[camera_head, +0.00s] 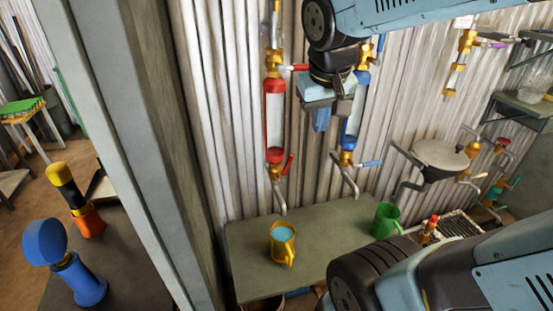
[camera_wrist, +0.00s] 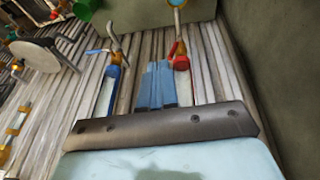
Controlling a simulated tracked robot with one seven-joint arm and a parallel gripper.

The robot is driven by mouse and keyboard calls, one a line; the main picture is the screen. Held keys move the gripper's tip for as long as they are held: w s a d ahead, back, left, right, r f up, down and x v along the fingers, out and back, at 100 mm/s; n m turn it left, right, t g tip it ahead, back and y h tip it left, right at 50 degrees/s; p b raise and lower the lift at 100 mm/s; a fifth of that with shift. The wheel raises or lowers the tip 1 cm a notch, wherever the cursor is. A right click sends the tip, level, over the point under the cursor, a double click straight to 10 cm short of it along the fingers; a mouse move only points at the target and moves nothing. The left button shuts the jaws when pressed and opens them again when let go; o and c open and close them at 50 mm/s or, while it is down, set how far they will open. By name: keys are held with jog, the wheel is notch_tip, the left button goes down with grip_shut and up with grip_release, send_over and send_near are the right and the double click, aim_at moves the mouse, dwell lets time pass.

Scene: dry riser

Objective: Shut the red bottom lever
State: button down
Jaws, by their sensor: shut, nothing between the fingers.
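The red bottom lever (camera_head: 288,164) sits on the brass valve under the red-capped clear tube (camera_head: 275,115). It tilts steeply up and to the right, not level. In the wrist view the red lever (camera_wrist: 172,49) shows just beyond my blue fingertips, slightly to their right. My gripper (camera_head: 321,124) is shut and empty, pointing down in front of the wall between the red and blue tubes. It also shows in the wrist view (camera_wrist: 157,66). It looks apart from the lever; the exact depth gap is hard to tell.
The blue tube (camera_head: 351,118) has a level blue bottom lever (camera_head: 370,163). A red top lever (camera_head: 299,68) is level. A yellow mug (camera_head: 287,251) holding blue liquid and a green mug (camera_head: 385,220) stand on the table (camera_head: 335,240). A basin (camera_head: 440,155) is right.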

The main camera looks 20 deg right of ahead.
jog(key=w+a+f+g+h, duration=0.35)
jog(key=w+f, duration=0.45)
jog(key=w, duration=0.3)
jog(key=n+t+h, duration=0.1)
jog(key=h, duration=0.3)
send_near(286, 165)
jog(key=x, duration=0.6)
jog(key=shift+f, duration=0.2)
jog(key=shift+y, duration=0.35)
